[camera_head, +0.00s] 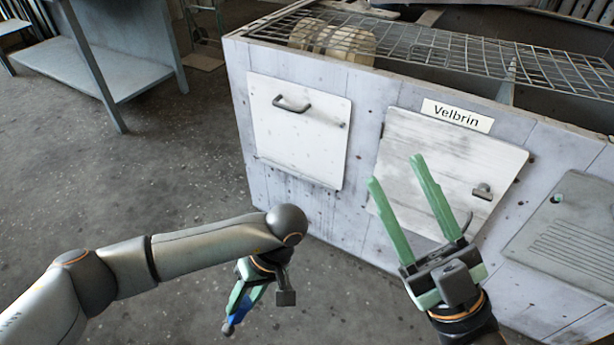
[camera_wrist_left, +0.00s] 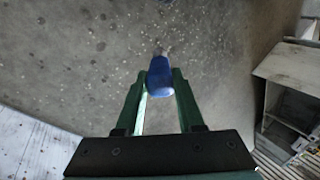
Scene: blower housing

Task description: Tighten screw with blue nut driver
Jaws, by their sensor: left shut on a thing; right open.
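My left gripper (camera_head: 234,322) hangs low in front of the housing, pointing down. It is shut on the blue nut driver (camera_head: 240,311). In the left wrist view the nut driver's blue handle (camera_wrist_left: 160,78) sits between the green fingertips, with a small shank beyond it over the floor. My right gripper (camera_head: 395,171) is open and empty, its green fingers pointing up in front of the Velbrin door. No screw can be made out for certain. A small green spot (camera_head: 556,199) shows on the grey louvred panel (camera_head: 570,240) at the right.
The pale housing (camera_head: 365,120) has a white door (camera_head: 295,130) with a dark handle, and a worn door (camera_head: 450,165) with a latch under the Velbrin label (camera_head: 457,116). A wire grid (camera_head: 440,50) covers its top. A grey table (camera_head: 110,65) stands at the back left. The floor left is clear.

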